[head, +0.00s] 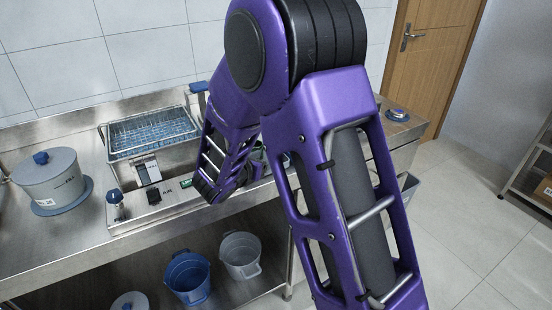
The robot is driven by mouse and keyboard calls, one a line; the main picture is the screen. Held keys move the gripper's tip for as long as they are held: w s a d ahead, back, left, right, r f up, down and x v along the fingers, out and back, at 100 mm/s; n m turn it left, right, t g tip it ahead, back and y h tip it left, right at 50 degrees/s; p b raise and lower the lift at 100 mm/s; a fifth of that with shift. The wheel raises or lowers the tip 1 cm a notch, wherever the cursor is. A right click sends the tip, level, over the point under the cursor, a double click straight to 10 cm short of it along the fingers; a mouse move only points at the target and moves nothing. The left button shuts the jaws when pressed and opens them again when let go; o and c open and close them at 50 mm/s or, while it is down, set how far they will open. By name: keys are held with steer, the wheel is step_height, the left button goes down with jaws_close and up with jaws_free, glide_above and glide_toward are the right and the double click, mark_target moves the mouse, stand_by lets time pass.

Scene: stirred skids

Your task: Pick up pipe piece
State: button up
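I cannot make out any pipe piece in the head view. My purple arm crosses the middle of the view and hides part of the steel counter (85,237). Its forearm reaches down over the counter, just right of the fryer-like unit. My gripper does not show; the arm's own links cover the place where it could be. A small greenish thing shows partly behind the forearm, too hidden to name.
A grey lidded pot (52,182) stands on the counter at left. A wire basket (152,130) sits in the steel unit beside it. A small round item (397,114) lies at the counter's right end. A blue bucket (188,277) and grey bucket (240,256) stand below.

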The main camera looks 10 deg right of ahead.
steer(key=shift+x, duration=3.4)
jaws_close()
